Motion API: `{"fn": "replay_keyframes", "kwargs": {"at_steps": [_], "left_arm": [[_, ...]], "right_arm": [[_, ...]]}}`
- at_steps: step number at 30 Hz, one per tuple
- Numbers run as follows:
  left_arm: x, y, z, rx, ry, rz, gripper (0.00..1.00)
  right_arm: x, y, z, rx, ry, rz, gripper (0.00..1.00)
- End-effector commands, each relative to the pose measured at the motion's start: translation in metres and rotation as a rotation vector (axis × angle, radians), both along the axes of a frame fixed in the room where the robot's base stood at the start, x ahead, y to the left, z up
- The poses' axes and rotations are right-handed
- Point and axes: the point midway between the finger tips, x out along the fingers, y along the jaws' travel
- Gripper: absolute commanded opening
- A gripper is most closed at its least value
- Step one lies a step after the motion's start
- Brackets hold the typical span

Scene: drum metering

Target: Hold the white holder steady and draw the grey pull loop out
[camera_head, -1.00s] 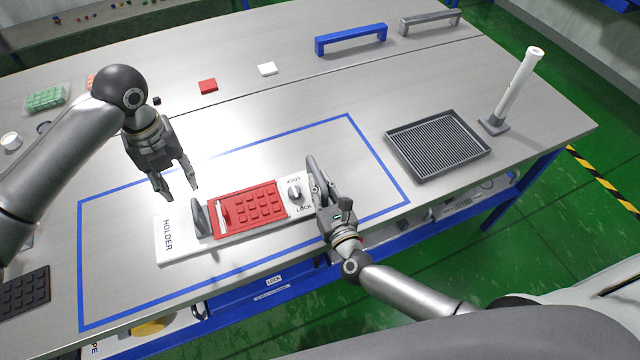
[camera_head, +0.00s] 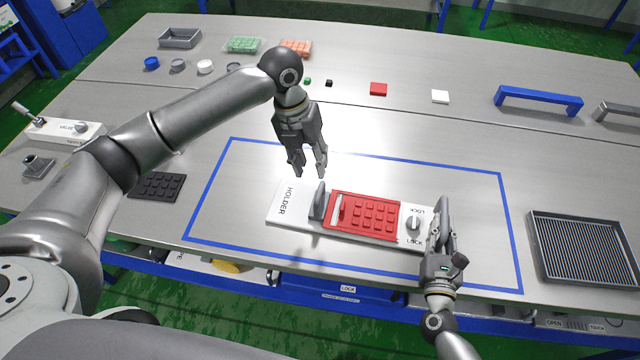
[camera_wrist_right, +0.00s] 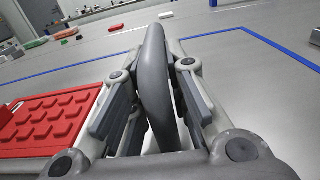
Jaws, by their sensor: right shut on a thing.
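The white holder (camera_head: 278,217) lies flat inside the blue outline, with a red ribbed panel (camera_head: 372,214) set in it. A grey upright loop (camera_head: 317,203) stands at the panel's left end. A grey curved handle (camera_head: 443,212) rises at the holder's right end. My right gripper (camera_head: 441,238) is shut on this handle; the right wrist view shows the grey curve (camera_wrist_right: 153,85) between its fingers. My left gripper (camera_head: 309,172) is open and empty, just behind and slightly left of the upright loop.
A ribbed grey tray (camera_head: 582,248) lies right of the outline. A black studded pad (camera_head: 157,186) lies to the left. Small red (camera_head: 378,89) and white (camera_head: 440,97) blocks and a blue handle bar (camera_head: 538,100) are behind. The table behind the holder is mostly clear.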

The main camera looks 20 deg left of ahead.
Motion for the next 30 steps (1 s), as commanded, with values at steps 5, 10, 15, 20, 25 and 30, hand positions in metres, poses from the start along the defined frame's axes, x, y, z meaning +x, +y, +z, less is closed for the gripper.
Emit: {"fn": "replay_keyframes", "kwargs": {"at_steps": [5, 10, 15, 20, 25, 30], "left_arm": [[-0.001, -0.008, -0.038, 0.001, 0.003, -0.001, 0.34], [0.001, -0.013, -0.065, 0.002, 0.003, 0.002, 0.34], [0.001, -0.016, -0.078, 0.001, 0.001, 0.001, 0.34], [0.001, -0.016, -0.081, 0.001, -0.001, 0.001, 0.34], [0.001, -0.016, -0.081, 0.001, -0.001, 0.001, 0.34], [0.001, -0.016, -0.081, 0.001, -0.001, 0.001, 0.12]], "right_arm": [[0.0, 0.0, 0.0, 0.001, 0.0, -0.001, 0.0], [0.0, 0.0, 0.0, 0.001, 0.0, -0.001, 0.0], [0.0, 0.0, 0.0, 0.001, 0.0, -0.001, 0.0], [0.0, 0.0, 0.0, 0.001, 0.0, -0.001, 0.0], [0.0, 0.0, 0.0, 0.001, 0.0, -0.001, 0.0], [0.0, 0.0, 0.0, 0.001, 0.0, -0.001, 0.0]]}}
